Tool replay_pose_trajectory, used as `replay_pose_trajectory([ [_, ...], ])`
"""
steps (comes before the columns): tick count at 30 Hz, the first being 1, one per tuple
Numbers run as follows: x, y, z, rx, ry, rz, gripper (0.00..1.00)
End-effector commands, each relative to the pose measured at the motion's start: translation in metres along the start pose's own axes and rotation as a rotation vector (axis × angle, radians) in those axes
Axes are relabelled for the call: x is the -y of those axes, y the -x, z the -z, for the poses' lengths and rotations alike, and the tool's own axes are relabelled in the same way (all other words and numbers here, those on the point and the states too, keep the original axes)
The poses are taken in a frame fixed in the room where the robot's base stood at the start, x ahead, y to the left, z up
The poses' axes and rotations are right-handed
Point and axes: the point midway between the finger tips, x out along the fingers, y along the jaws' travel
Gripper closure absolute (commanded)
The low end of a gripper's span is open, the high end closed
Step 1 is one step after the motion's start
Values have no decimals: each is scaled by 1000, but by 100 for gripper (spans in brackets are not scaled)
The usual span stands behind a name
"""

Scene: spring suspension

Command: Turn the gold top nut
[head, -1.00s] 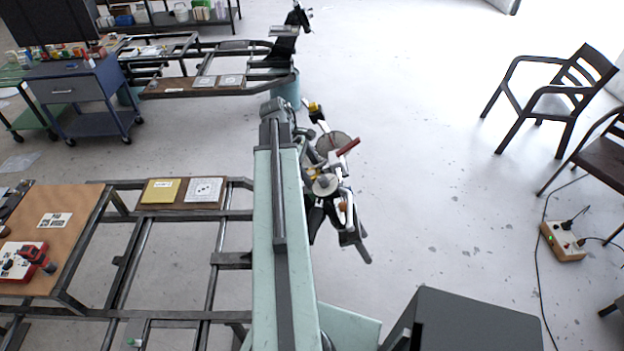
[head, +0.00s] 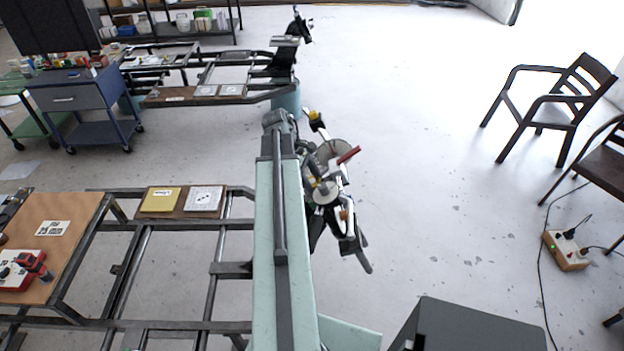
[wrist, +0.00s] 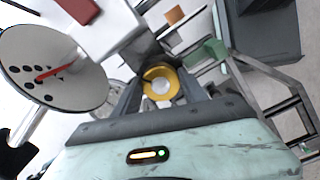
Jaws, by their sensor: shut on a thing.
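The gold nut (wrist: 161,84) shows in the wrist view as a gold ring with a pale round centre. My gripper (wrist: 160,92) has its dark fingers on either side of this nut and is shut on it. The fingers and my wrist housing hide the lower surroundings of the nut. In the head view the suspension assembly (head: 345,217) stands just right of my arm's far end, with a round grey disc and a red bar. I cannot clearly make out the nut or the fingertips there.
A pale disc with dark holes and a red mark (wrist: 50,70) is close on the left in the wrist view. A metal frame (head: 145,270) with a wooden board lies left of my arm. A chair (head: 560,105) and a switch box (head: 566,250) stand right. Floor between is clear.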

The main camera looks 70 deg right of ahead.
Motion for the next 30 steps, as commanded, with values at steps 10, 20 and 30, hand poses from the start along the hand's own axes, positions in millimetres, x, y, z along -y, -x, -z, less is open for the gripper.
replay_pose_trajectory([
  [10,2,0,0,0,-289,3,91],
  [20,3,-1,1,-1,-604,7,91],
  [30,4,-1,2,0,-928,11,91],
])
